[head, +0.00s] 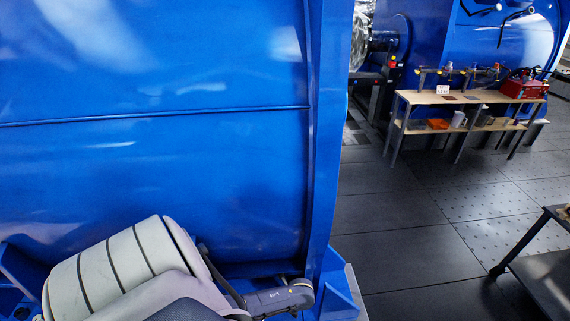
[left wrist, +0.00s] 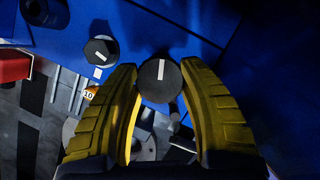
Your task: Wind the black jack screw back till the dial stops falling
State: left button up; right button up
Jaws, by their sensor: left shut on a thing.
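In the left wrist view, the yellow fingers of my left gripper (left wrist: 159,68) are shut on the black jack screw (left wrist: 160,88), one finger on each side of its round head. The head carries a white line standing nearly upright. A second black head (left wrist: 100,50), with a tilted white mark, sits to the upper left, apart from the fingers. In the head view, my left arm reaches in at the bottom left beside the blue housing (head: 160,120); its fingers do not show there. No dial face can be made out. My right gripper is out of view.
Near the screw are a small label reading 10 (left wrist: 89,94) and a red block (left wrist: 14,66) at the left edge. A wooden workbench (head: 420,97) with a red toolbox (head: 524,88) stands at the back right. The dark floor (head: 400,215) between is clear.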

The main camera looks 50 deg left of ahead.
pick_arm(q)
jog(key=shift+w+a+r, duration=0.1)
jog(key=shift+a, duration=0.1)
jog(key=o, duration=1.3)
jog(key=shift+d, duration=0.1)
jog(key=shift+d, duration=0.1)
jog(key=v, duration=1.1)
jog(key=shift+r, duration=0.4)
jog(key=shift+d, duration=0.15)
